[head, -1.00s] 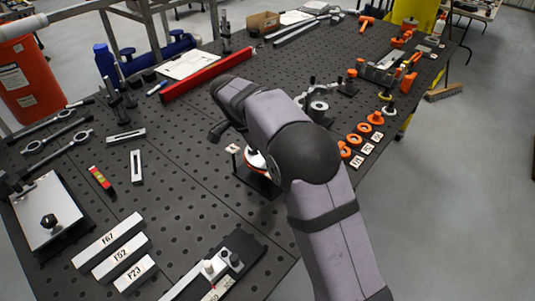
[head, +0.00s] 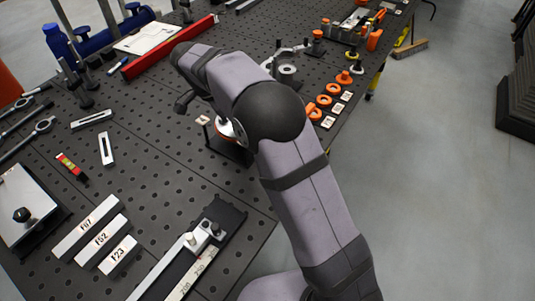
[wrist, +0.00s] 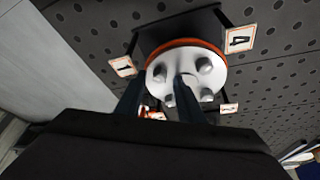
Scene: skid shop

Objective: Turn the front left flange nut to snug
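The flange (wrist: 213,78) has a pale round face over an orange ring, on a dark stand. Several pale nuts sit around a central post; one nut (wrist: 160,72) is at the left and one (wrist: 204,65) at the upper right. I cannot tell which is the front left one. Number tags stand around it, such as tag 1 (wrist: 124,66) and tag 4 (wrist: 240,38). My gripper (wrist: 160,90) has its two dark fingers apart, in front of the flange's left part; contact with a nut is unclear. In the head view my arm mostly hides the flange (head: 225,129).
The perforated table (head: 165,160) carries labelled bars (head: 100,232) at front left and a clamp fixture (head: 205,236) near the front edge. Orange rings (head: 323,101) lie along the right edge. A red beam (head: 165,48) lies behind my arm.

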